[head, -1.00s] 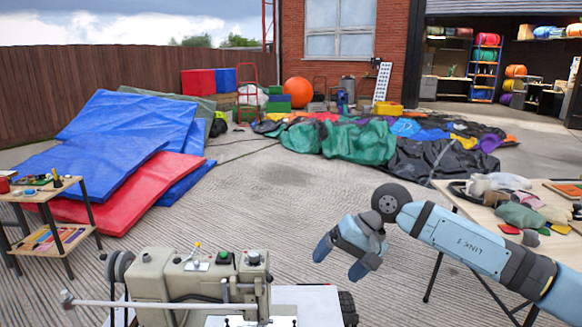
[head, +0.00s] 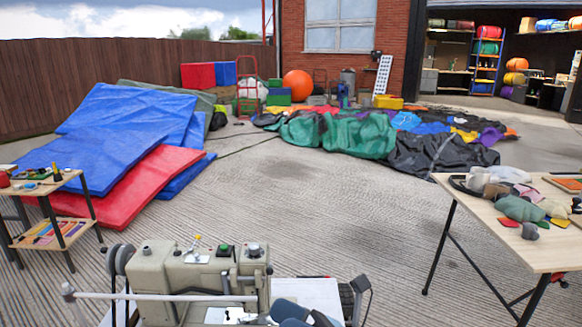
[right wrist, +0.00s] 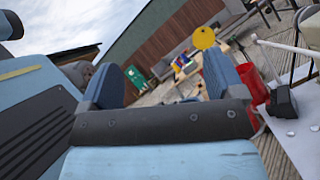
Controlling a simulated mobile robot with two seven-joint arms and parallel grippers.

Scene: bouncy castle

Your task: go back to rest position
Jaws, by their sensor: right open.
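My right gripper (head: 302,315) shows only in part at the bottom edge of the head view, as dark blue finger parts in front of the sewing machine's (head: 190,270) white table. In the right wrist view its two blue fingers (right wrist: 163,82) stand well apart, with nothing held between them. The rest of the right arm is out of the head view. My left gripper is in neither view.
A wooden table (head: 540,240) with cloth scraps stands at the right. A small tool shelf (head: 60,187) stands at the left. Blue and red mats (head: 150,180) lie behind it. Bare paving (head: 330,210) fills the middle.

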